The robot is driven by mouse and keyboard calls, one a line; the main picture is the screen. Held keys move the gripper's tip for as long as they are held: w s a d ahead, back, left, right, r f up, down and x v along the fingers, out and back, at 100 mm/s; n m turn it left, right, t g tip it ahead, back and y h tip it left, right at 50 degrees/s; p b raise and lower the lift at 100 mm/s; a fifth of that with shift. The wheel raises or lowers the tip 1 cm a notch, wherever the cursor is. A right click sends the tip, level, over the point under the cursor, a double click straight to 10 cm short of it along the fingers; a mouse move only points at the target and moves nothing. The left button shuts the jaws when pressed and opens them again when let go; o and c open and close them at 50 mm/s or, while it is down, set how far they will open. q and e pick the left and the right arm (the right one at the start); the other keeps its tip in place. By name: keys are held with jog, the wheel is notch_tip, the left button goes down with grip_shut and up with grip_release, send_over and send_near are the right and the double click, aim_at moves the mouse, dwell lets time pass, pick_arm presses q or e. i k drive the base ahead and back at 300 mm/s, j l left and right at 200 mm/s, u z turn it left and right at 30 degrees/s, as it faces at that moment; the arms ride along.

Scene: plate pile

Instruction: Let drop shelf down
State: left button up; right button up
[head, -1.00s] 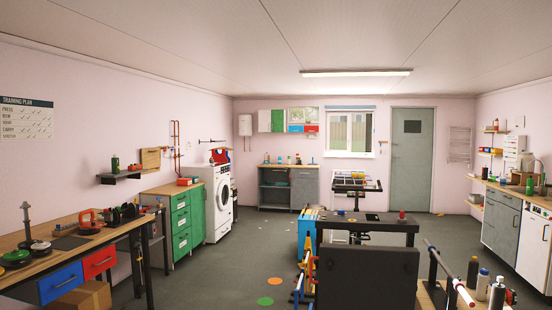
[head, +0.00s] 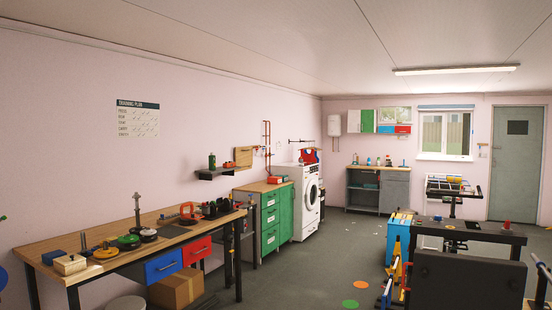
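A small dark shelf (head: 216,173) is fixed to the left wall above the green-fronted cabinet's near end. A green bottle (head: 212,161) and a small red item (head: 229,164) are on it. A light wooden board (head: 243,157) stands upright close to the wall at the shelf's far end. I cannot tell which of these is the drop shelf, or how it is hinged or held. Neither of my grippers is in view.
A workbench (head: 60,272) with weight plates and tools runs along the left wall, a cardboard box (head: 176,290) beneath it. A green-drawer cabinet (head: 270,222) and washing machine (head: 309,198) stand beyond. Gym equipment (head: 468,280) is at right. The middle floor is open.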

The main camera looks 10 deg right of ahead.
aim_at(243, 155)
jog(key=i+z, duration=0.2)
jog(key=i, duration=4.5)
jog(key=i+l, duration=0.1)
jog(key=i, duration=4.4)
jog(key=j+u, duration=0.05)
jog(key=j, duration=0.05)
